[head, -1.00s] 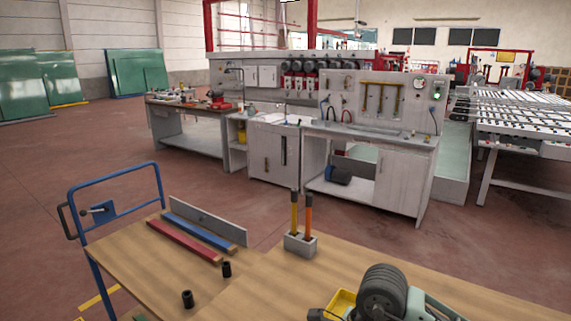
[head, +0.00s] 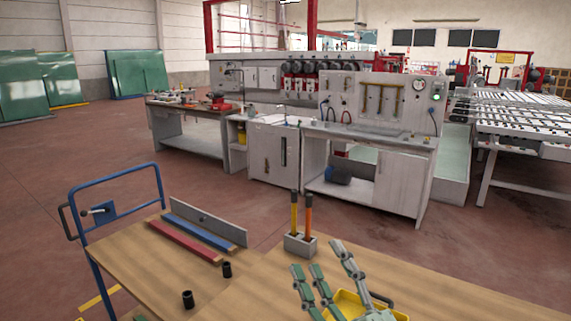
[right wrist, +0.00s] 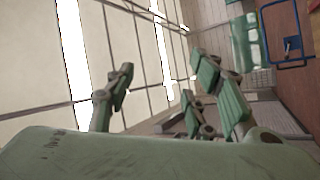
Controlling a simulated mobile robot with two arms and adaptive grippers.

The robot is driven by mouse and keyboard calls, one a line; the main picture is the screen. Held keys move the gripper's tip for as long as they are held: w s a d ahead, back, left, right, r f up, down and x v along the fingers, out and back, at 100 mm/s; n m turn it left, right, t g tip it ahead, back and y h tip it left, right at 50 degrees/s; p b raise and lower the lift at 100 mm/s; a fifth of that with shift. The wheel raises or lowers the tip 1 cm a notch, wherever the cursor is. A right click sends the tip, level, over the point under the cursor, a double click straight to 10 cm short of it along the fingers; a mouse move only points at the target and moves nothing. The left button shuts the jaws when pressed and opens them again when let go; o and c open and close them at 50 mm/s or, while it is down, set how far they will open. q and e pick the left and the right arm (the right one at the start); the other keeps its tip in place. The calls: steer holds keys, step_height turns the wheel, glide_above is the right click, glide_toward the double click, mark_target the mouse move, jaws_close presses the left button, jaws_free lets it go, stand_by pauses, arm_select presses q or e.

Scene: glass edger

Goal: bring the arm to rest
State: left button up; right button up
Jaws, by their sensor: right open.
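My right gripper (head: 328,277) is at the lower right of the head view, over the wooden table, with its green jointed fingers spread and pointing up. It is open and nothing shows between the fingers. In the right wrist view the same open fingers (right wrist: 160,100) stand against the wall and windows. A yellow tray (head: 352,305) is partly hidden behind the fingers. My left gripper is not in the head view.
The wooden table (head: 250,290) bears a grey block with yellow and orange handled tools (head: 300,243), red (head: 185,242) and blue bars (head: 200,231), and two black cylinders (head: 187,299). A blue-railed cart (head: 115,175) stands left. A workbench (head: 370,180) stands beyond open floor.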

steer(key=d+f+m+g+h, duration=0.2)
steer(key=d+f+m+h, duration=0.6)
steer(key=f, duration=0.3)
steer(key=s+d+f+m+g+h, duration=0.1)
steer(key=s+d+f+g, duration=0.1)
steer(key=f, duration=0.4)
steer(key=s+d+f+m+g, duration=0.2)
steer(key=s+f+g, duration=0.2)
steer(key=s+f, duration=0.1)
steer(key=s+d+f+m+g+h, duration=0.1)
steer(key=s+d+f+m+g, duration=0.1)
steer(key=f, duration=0.5)
steer(key=shift+s+d+f+g+h, duration=0.1)
steer(key=shift+s+f+g+h, duration=0.05)
steer(key=shift+s+g, duration=0.35)
steer(key=shift+s+f+g+h, duration=0.15)
steer(key=shift+s+g, duration=0.15)
steer(key=shift+s, duration=0.25)
steer(key=s+f+m+g+y, duration=0.1)
steer(key=s+f+g, duration=0.6)
steer(key=s, duration=0.6)
step_height(320, 180, down, 25)
steer(key=s, duration=0.1)
steer(key=s+d+f+g+b, duration=0.1)
steer(key=s+d+f, duration=0.1)
steer(key=s+f, duration=1.4)
step_height(320, 180, down, 2)
steer(key=shift+s+d+f+b, duration=0.1)
steer(key=shift+s+d+b, duration=0.05)
steer(key=shift+s+b, duration=0.15)
